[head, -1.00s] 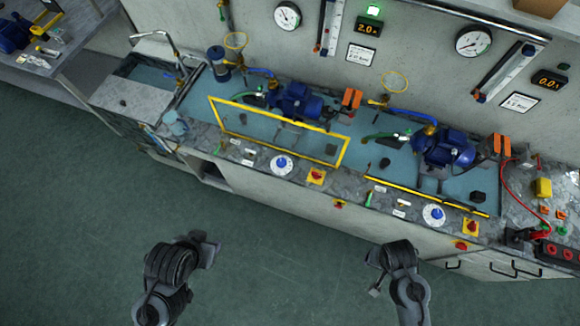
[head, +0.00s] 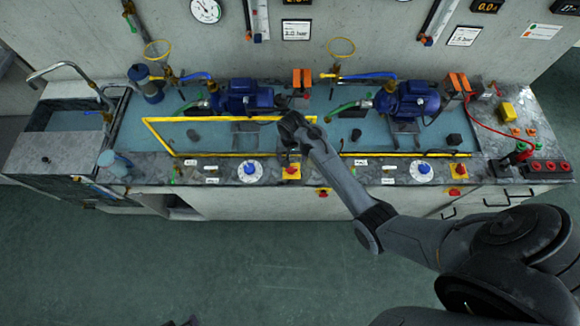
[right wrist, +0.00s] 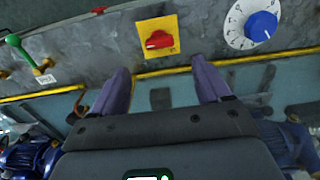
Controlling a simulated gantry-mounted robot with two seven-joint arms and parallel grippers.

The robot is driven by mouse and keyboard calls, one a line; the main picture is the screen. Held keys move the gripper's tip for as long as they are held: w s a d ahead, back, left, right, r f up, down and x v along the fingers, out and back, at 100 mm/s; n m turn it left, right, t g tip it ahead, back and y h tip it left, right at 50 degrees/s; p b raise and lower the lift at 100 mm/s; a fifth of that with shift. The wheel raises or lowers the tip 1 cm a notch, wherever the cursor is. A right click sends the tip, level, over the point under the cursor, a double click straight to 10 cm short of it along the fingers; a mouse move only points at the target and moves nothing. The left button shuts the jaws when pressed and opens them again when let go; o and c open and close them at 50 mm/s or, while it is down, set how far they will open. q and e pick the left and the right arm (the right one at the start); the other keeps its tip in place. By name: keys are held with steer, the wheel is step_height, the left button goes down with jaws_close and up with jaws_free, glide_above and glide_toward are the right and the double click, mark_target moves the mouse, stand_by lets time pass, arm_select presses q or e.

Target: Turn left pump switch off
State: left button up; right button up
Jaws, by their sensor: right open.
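The left pump switch (head: 291,171) is a red knob on a yellow plate, on the front strip of the bench. In the right wrist view the switch (right wrist: 158,39) lies just beyond and between the fingertips, apart from them. Its handle looks roughly crosswise there. My right gripper (head: 290,145) is above the bench just behind the switch; its fingers hide part of the area there. In the right wrist view the right gripper (right wrist: 160,72) is open and empty. The left blue pump (head: 241,97) stands behind it.
A white dial with a blue knob (head: 249,172) is left of the switch. A yellow frame (head: 151,137) borders the left pump's tray. A second blue pump (head: 408,101), dial (head: 419,173) and red switch (head: 456,192) stand to the right. Open floor lies in front.

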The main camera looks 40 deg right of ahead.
mark_target(291, 168)
step_height(291, 168, down, 9)
steer(key=shift+b, duration=0.65)
steer(key=c, duration=1)
steer(key=shift+c, duration=0.2)
